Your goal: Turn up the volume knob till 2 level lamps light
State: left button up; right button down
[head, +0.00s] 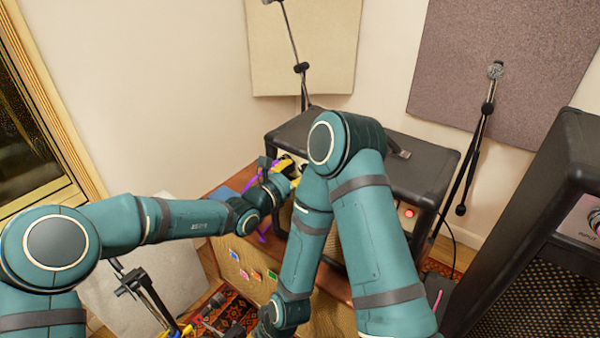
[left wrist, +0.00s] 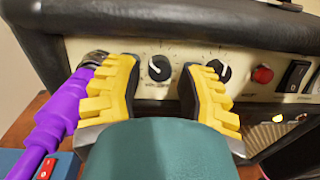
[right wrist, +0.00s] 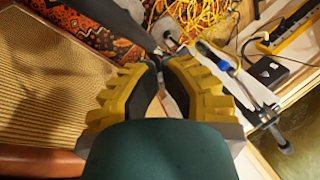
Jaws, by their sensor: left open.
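The black amp (head: 425,168) stands on a wooden cabinet. Its pale panel shows two dark round knobs in the left wrist view, a left knob (left wrist: 160,68) and a right knob (left wrist: 217,70); their labels are too blurred to tell which is volume. My left gripper (left wrist: 162,92) is open in front of the panel, its fingers either side of the left knob in the picture; contact cannot be told. The right finger partly overlaps the right knob. No row of level lamps can be made out. My right gripper (right wrist: 160,68) points down over the floor, its fingertips close together, holding nothing visible.
A purple cable plug (left wrist: 62,112) sits in the panel beside my left finger. A red lamp (left wrist: 262,74) and a black switch (left wrist: 295,76) are to the right. My right arm crosses in front of the amp. Cables (right wrist: 205,18) and a stand lie on the floor.

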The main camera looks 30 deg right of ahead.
pick_arm(q)
jog(key=shift+w+d, duration=0.15)
jog(key=shift+d, duration=0.25)
grip_shut()
jog(key=shift+m+b, duration=0.3)
jog(key=shift+m, duration=0.5)
grip_release()
jog(key=v, duration=1.2)
jog(key=shift+w, duration=0.15)
jog(key=shift+a, duration=0.1)
